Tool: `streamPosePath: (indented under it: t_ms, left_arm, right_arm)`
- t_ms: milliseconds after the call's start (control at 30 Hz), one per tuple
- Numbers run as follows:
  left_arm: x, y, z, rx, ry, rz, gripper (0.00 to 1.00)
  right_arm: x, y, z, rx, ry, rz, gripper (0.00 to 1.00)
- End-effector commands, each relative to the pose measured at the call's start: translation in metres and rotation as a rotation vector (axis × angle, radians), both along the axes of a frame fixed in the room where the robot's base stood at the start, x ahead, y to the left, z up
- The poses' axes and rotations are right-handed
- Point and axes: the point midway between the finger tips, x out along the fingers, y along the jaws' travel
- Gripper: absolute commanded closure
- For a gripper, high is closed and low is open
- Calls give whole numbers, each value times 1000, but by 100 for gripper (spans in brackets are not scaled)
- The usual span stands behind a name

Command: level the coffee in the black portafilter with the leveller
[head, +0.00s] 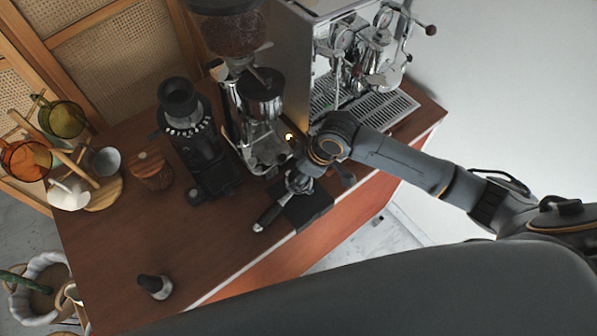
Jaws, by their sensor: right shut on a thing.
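The black portafilter (268,217) lies on a black mat (312,207) near the counter's front edge, its handle pointing to the lower left. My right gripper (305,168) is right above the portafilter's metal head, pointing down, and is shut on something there. The held thing is mostly hidden by the gripper; it appears to be the leveller, at the portafilter's head. I cannot tell whether it touches the coffee, and the coffee is hidden. My left gripper is not in view.
A tamper (155,287) stands at the counter's front left. A black grinder (190,140), a larger grinder (262,95) and a chrome espresso machine (350,60) stand behind. A wooden-lidded jar (150,170) and a cup tree (100,190) are at left. The counter's left front is mostly clear.

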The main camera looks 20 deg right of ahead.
Motion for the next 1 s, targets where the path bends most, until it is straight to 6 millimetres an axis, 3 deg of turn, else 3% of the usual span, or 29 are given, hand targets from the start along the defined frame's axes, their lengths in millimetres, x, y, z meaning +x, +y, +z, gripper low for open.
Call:
streamPosePath:
  t_ms: [1000]
  left_arm:
    - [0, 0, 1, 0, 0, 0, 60]
  right_arm:
    - [3, 1, 38, 5, -10, -1, 84]
